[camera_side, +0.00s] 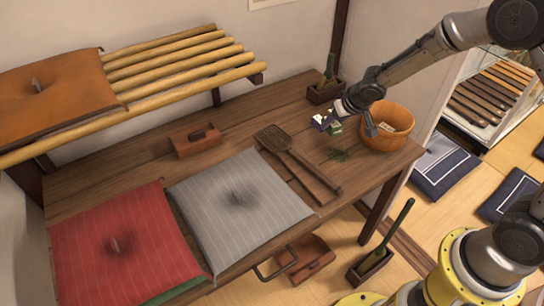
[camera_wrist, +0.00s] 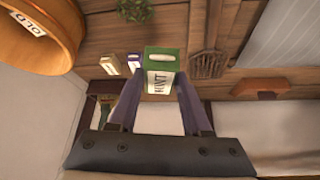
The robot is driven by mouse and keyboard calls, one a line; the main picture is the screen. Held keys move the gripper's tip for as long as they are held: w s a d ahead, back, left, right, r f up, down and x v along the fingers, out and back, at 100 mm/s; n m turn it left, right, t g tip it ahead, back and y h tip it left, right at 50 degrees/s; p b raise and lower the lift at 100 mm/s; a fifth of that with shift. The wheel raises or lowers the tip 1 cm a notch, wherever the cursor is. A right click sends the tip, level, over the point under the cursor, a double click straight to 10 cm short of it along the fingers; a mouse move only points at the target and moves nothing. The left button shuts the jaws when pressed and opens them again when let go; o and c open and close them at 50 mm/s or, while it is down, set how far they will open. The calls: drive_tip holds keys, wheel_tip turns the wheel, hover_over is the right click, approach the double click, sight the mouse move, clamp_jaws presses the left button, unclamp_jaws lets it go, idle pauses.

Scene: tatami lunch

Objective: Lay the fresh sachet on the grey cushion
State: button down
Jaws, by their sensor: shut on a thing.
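My gripper (camera_wrist: 158,84) is shut on a green sachet (camera_wrist: 160,59) with a white label, which seems to read "MINT". In the side view, my gripper (camera_side: 341,111) is at the back right of the table, with the green sachet (camera_side: 336,128) at its tip. I cannot tell whether the sachet touches the table.
A wooden tub (camera_side: 388,127), labelled "OLD" in the wrist view, stands right of my gripper. A woven paddle (camera_side: 273,138) lies between sachet and cushion.

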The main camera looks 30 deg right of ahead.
drive_tip(key=shift+a, duration=0.2)
drive_tip(key=s+a+r+n+g+y, duration=0.1)
drive_tip(key=s+a+r+n+y, duration=0.2)
drive_tip(key=s+a+n, duration=0.45)
drive_tip(key=s+a+r+n+g+y, duration=0.1)
drive_tip(key=s+a+r+n+y, duration=0.2)
drive_tip(key=s+a, duration=0.75)
hover_over(276, 201)
drive_tip(key=s+d, duration=0.1)
drive_tip(key=s, duration=0.1)
drive_tip(key=shift+n+h, duration=0.3)
drive_tip(key=shift+n, duration=0.05)
drive_tip(key=f, duration=0.9)
drive_tip(key=shift+w+d+f, duration=0.1)
drive_tip(key=shift+d+f, duration=0.1)
drive_tip(key=shift+f, duration=0.15)
drive_tip(key=shift+w+a+f, duration=0.1)
drive_tip(key=shift+w+f, duration=0.1)
drive_tip(key=shift+f, duration=1.5)
drive_tip(key=shift+f, duration=0.15)
